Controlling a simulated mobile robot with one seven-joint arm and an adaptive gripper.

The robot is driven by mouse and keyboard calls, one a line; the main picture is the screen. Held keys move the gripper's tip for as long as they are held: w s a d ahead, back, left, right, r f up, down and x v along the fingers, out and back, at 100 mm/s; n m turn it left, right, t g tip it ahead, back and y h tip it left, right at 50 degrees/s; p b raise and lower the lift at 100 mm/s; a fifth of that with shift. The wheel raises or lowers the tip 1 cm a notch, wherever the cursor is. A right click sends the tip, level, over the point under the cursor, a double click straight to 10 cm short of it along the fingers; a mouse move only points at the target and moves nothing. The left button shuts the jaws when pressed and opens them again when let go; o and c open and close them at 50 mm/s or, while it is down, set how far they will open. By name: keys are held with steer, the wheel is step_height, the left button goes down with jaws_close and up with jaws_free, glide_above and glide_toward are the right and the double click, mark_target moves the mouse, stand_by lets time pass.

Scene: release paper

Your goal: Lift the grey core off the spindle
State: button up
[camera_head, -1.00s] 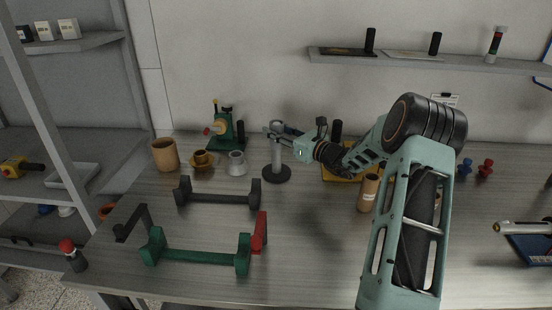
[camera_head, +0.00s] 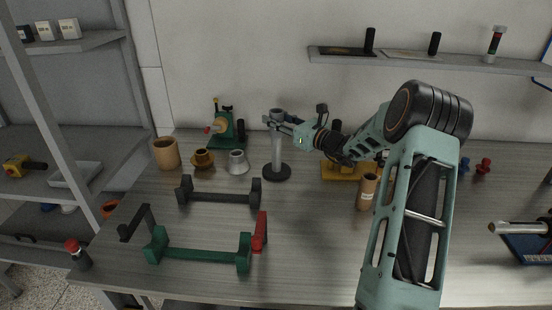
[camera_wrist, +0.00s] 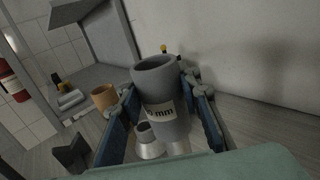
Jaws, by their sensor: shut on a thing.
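The grey core (camera_wrist: 162,95) is a hollow tube with a white label reading "mm" in the wrist view. My gripper (camera_wrist: 166,103) is shut on it, with one blue finger on each side. In the head view the core (camera_head: 277,113) shows as a small grey ring in my gripper (camera_head: 277,120) at the top of the pale upright spindle (camera_head: 277,150). The spindle stands on a round dark base (camera_head: 277,173). I cannot tell whether the core's lower end is still around the spindle's tip.
A grey cone (camera_head: 237,163), a brown flanged piece (camera_head: 202,160) and a tan cup (camera_head: 165,153) stand left of the spindle. A green device (camera_head: 227,132) is behind. Dark (camera_head: 220,197) and green (camera_head: 200,256) cradles lie in front. A brown tube (camera_head: 367,192) stands right.

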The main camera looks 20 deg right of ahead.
steer(key=shift+r+p, duration=2.05)
steer(key=shift+r, duration=1.5)
steer(key=shift+f, duration=0.1)
